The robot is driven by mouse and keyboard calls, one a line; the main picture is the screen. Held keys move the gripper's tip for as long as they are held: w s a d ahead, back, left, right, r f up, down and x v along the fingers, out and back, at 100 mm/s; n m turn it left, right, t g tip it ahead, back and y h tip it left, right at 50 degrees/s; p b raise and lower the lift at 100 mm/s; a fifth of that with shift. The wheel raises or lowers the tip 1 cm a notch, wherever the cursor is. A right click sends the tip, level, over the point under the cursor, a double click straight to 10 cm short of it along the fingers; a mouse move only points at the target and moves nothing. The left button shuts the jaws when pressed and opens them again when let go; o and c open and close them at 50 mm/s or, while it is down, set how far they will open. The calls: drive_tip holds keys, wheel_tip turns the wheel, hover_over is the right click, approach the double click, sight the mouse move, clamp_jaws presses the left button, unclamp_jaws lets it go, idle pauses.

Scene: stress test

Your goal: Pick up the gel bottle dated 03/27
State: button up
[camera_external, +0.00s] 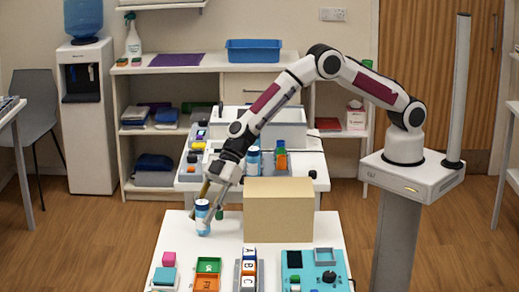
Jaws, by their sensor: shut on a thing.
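A small dark green spot shows by the right finger. No date is readable on any bottle.
A tan box (278,210) stands right of my gripper on the front table (229,237). Coloured blocks, lettered cubes (248,268) and a teal panel (313,268) lie at the front. The rear table (306,180) holds trays and small items.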

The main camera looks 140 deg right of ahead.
drive_tip(key=shift+r, duration=4.55)
